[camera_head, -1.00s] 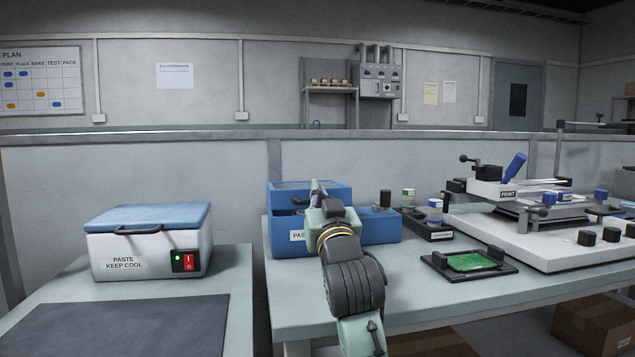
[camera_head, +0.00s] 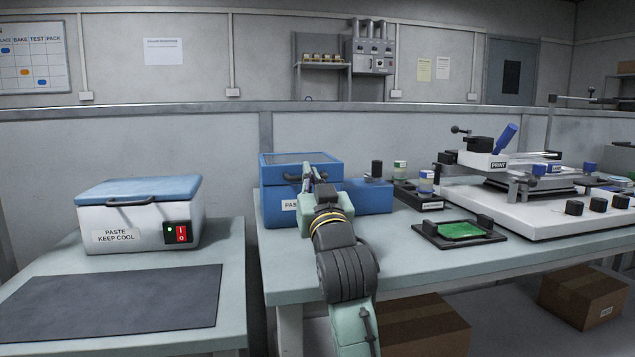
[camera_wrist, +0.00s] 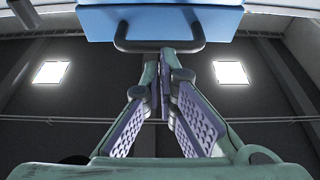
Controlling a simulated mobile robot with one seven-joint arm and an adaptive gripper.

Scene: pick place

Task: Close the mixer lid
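The mixer is a blue box (camera_head: 270,213) on the right-hand table, with a paste label on its front. Its blue lid (camera_head: 292,158) has a grey top panel and a dark front handle (camera_head: 291,178). The lid is over the box and looks low; whether it is fully down is hard to tell. My gripper (camera_head: 307,178) is at the lid's front, by the handle, and hides part of the box. In the wrist view, the dark handle (camera_wrist: 160,46) crosses just beyond my fingertips (camera_wrist: 162,68). The fingers are together, with nothing visible held between them.
A white cooler box (camera_head: 125,218) with a blue lid stands on the left table, behind a dark mat (camera_head: 115,300). Right of the mixer are small jars (camera_head: 426,182), a green board in a black holder (camera_head: 461,231) and a white printer (camera_head: 545,215). A gap separates the tables.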

